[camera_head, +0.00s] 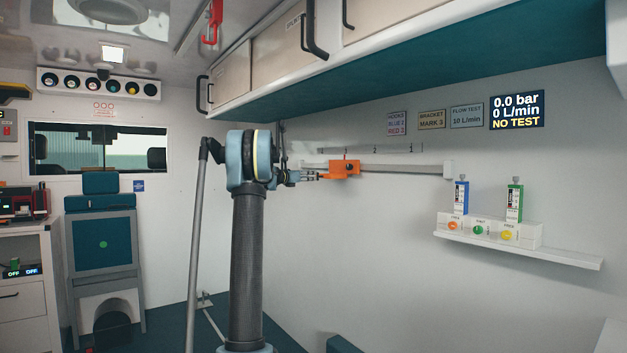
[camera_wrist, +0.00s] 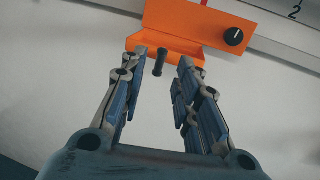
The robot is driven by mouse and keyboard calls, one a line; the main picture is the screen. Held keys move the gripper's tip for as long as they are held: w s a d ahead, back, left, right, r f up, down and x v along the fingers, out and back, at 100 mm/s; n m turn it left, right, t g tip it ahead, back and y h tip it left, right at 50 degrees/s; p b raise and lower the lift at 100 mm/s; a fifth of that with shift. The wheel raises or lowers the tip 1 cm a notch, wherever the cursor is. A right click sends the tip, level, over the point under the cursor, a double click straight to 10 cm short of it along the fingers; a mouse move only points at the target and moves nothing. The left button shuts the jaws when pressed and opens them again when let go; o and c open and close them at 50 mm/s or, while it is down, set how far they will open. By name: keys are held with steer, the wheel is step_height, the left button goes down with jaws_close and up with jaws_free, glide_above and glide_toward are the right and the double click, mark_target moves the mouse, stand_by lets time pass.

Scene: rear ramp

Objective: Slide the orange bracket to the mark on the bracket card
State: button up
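The orange bracket (camera_head: 343,169) sits on a pale wall rail (camera_head: 415,172), toward its left part. In the wrist view the bracket (camera_wrist: 185,28) shows a black round knob (camera_wrist: 234,36) and a dark peg (camera_wrist: 159,62) sticking out toward me. My gripper (camera_wrist: 163,58) is open, with one finger on each side of the peg and gaps between. In the head view my gripper (camera_head: 312,176) is at the bracket's left side. A red line (camera_wrist: 204,2) shows just above the bracket, and a "2" (camera_wrist: 296,12) is to its right. The bracket card (camera_head: 432,119) reads "BRACKET MARK 3".
Overhead cabinets (camera_head: 420,50) hang above the rail. A white shelf (camera_head: 540,252) with two gauges and coloured knobs is to the right, below the rail. Small hooks show just above the rail. The wall right of the bracket along the rail is clear.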

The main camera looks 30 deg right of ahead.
steer(key=shift+x, duration=2.6)
jaws_close()
